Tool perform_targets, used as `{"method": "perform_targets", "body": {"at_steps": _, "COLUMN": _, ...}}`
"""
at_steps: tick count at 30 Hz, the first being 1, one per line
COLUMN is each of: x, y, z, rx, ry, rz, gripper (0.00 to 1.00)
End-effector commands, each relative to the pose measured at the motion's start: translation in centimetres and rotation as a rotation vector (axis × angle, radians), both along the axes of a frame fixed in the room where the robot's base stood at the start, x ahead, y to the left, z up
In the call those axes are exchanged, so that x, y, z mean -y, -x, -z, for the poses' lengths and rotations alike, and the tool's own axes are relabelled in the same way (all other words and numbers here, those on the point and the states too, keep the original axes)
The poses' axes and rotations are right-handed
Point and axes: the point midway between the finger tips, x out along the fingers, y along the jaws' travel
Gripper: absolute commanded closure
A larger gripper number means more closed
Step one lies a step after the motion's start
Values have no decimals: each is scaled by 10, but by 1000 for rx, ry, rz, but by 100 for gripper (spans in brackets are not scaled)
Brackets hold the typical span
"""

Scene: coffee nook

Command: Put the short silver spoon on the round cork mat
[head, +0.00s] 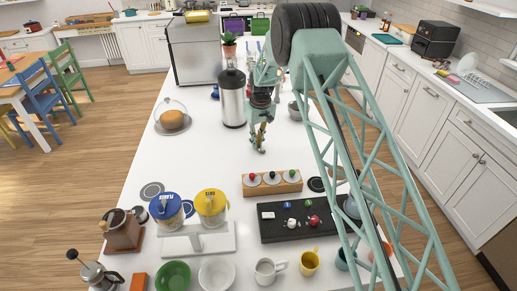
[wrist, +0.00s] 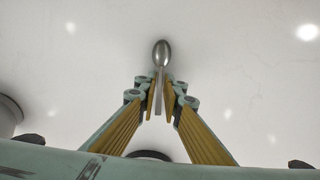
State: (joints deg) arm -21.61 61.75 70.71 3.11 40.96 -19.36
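The silver spoon (wrist: 161,54) shows in the wrist view, bowl beyond my fingertips and handle running back between the fingers. My gripper (wrist: 161,86) has its yellow-padded fingers close together on both sides of the handle, and it appears shut on it. In the head view my gripper (head: 260,148) points down, low over the middle of the white counter; the spoon is too small to make out there. A tan patch, which looks like the round cork mat (head: 338,173), shows right of the wooden block and is largely hidden behind my arm.
A wooden block with capsules (head: 272,183) and a black tray (head: 300,221) stand in front of my gripper. A steel canister (head: 232,98) is close behind left, with a domed cake (head: 172,120) further left. The counter left of my gripper is clear.

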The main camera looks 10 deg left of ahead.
Motion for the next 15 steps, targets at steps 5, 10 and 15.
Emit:
{"method": "perform_targets", "body": {"at_steps": 5, "x": 0, "y": 0, "z": 0, "rx": 0, "ry": 0, "rz": 0, "gripper": 100}}
{"method": "perform_targets", "body": {"at_steps": 10, "x": 0, "y": 0, "z": 0, "rx": 0, "ry": 0, "rz": 0, "gripper": 100}}
{"method": "perform_targets", "body": {"at_steps": 15, "x": 0, "y": 0, "z": -2, "rx": 0, "ry": 0, "rz": 0, "gripper": 100}}
